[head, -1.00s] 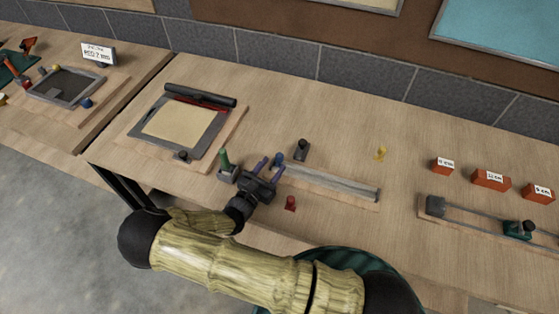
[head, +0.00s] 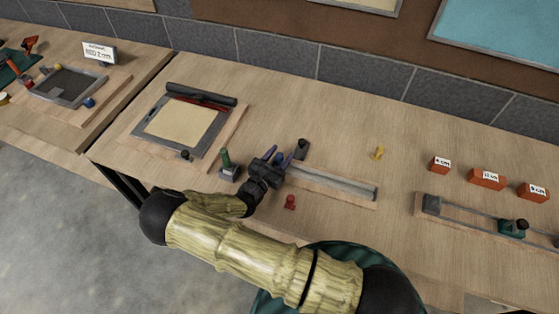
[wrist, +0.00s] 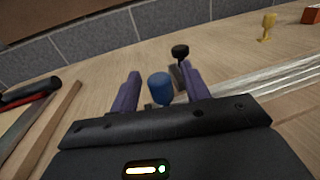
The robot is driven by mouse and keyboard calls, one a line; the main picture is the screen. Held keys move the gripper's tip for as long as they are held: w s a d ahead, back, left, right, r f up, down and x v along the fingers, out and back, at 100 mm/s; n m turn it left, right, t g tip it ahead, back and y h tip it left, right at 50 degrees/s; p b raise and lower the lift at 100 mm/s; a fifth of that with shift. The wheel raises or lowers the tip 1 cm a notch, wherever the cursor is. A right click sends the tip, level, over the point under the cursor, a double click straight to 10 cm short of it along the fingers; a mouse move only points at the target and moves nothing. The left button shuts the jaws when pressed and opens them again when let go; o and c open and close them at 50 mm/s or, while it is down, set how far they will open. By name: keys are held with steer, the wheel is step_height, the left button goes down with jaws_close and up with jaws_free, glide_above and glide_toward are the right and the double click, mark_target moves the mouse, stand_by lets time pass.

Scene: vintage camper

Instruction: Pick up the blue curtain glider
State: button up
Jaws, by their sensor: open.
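The blue curtain glider (wrist: 160,89) stands upright between the two purple fingers of my gripper (wrist: 161,76) in the wrist view. A gap shows on each side of it, so the open fingers do not appear to touch it. In the head view the glider (head: 280,157) is a small blue spot between the fingertips of my gripper (head: 281,153), at the left end of the grey rail (head: 335,182).
A dark-knobbed grey block (head: 302,146) stands just beyond the right finger. A green-handled stamp (head: 226,160) stands close on the left. A red glider (head: 290,201) is in front of the rail, and a yellow one (head: 378,152) is behind it.

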mark_target(279, 154)
steer(key=shift+c, duration=0.4)
jaws_close()
step_height(279, 154, up, 10)
steer(key=shift+b, duration=0.9)
